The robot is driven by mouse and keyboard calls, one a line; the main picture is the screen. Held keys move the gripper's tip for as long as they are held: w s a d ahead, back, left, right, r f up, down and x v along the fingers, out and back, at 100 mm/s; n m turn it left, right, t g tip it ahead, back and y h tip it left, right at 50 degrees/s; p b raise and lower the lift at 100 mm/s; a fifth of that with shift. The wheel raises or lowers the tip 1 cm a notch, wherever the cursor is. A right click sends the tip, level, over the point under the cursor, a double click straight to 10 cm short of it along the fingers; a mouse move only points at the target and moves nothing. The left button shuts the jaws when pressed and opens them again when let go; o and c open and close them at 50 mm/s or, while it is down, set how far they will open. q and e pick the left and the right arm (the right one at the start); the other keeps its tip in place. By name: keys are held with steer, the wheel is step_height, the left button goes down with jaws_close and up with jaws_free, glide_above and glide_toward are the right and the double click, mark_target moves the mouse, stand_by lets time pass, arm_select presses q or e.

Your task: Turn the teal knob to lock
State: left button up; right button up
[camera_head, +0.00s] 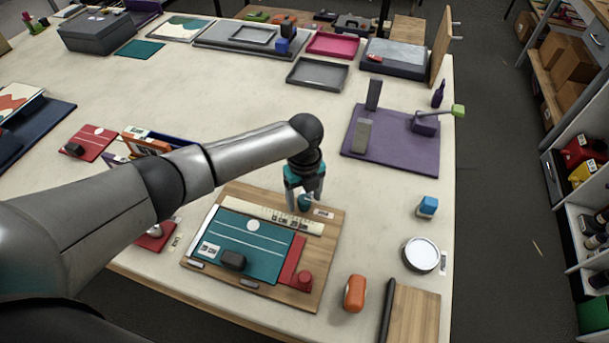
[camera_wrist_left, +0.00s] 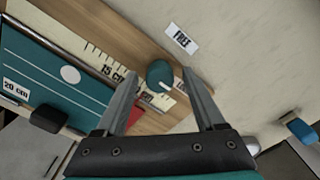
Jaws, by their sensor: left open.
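The teal knob (camera_head: 305,202) sits near the upper right corner of the wooden board (camera_head: 328,247), at the end of the cream ruler strip (camera_head: 268,216). In the left wrist view the teal knob (camera_wrist_left: 159,74) shows as a round top beyond and between the fingertips. My left gripper (camera_head: 304,188) is open, pointing down, just above the knob; it also shows in the left wrist view (camera_wrist_left: 160,80). I cannot tell whether a finger touches the knob. A label reading FREE (camera_wrist_left: 181,39) lies beside the knob. A second label by the knob is partly hidden by a finger. My right gripper is not in view.
The board carries a teal panel (camera_head: 262,258) with a black block (camera_head: 233,260), and a red strip with a red knob (camera_head: 304,279).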

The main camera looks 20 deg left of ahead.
mark_target(304, 199)
arm_select(q)
step_height(304, 199, up, 14)
steer(key=shift+r+p, duration=0.15)
steer(key=shift+p, duration=0.2)
stand_by(0.5)
